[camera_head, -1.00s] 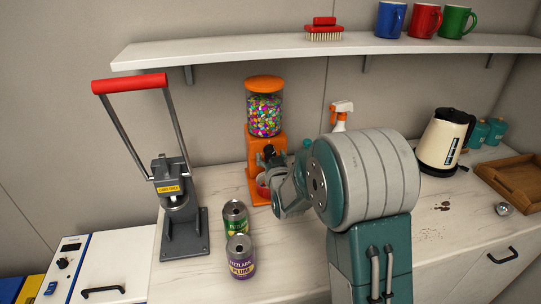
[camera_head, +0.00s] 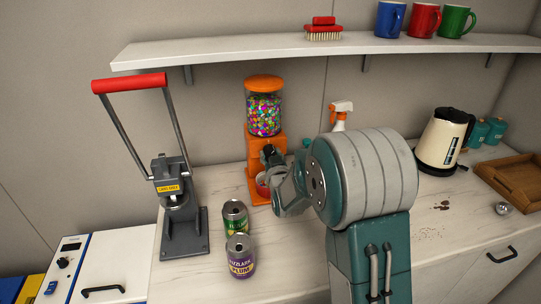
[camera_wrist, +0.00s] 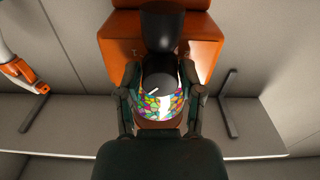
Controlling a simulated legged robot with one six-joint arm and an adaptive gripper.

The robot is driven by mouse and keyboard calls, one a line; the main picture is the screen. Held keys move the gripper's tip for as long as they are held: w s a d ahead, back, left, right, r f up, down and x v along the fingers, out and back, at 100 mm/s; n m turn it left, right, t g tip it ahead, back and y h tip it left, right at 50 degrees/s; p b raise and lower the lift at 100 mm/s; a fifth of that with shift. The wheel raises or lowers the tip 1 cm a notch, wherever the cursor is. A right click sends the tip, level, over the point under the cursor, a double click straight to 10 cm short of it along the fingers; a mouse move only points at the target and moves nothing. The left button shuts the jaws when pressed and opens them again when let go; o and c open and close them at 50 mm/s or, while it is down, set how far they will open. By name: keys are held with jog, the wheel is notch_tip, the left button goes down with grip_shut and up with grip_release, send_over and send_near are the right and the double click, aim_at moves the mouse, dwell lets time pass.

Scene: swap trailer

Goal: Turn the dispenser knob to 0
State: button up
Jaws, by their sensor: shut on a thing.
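The orange candy dispenser (camera_head: 265,82) stands on the counter against the back wall, with a clear jar of colourful candies on top. Its dark knob (camera_wrist: 157,84) shows in the wrist view with a short white mark pointing to the lower left. My gripper (camera_wrist: 159,76) has a finger on each side of the knob and is shut on it. In the head view my gripper (camera_head: 268,166) is at the dispenser's front, and my arm partly hides the lower dispenser. A black part (camera_wrist: 162,28) sticks out beyond the knob.
A grey lever press (camera_head: 184,235) with a red handle stands at the left. Two cans, green (camera_head: 235,215) and purple (camera_head: 240,257), stand near my arm. A spray bottle (camera_head: 340,112) and a kettle (camera_head: 443,140) are at the right. A shelf (camera_head: 250,53) runs above.

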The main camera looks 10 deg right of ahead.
jog(key=shift+r+n, duration=0.2)
jog(key=shift+n, duration=2.7)
jog(key=shift+w, duration=0.1)
jog(key=o, duration=1.2)
jog(key=shift+a+f, duration=0.1)
jog(key=shift+c, duration=0.2)
jog(key=s, duration=1.2)
jog(key=shift+w+f, duration=0.1)
jog(key=shift+c, duration=0.2)
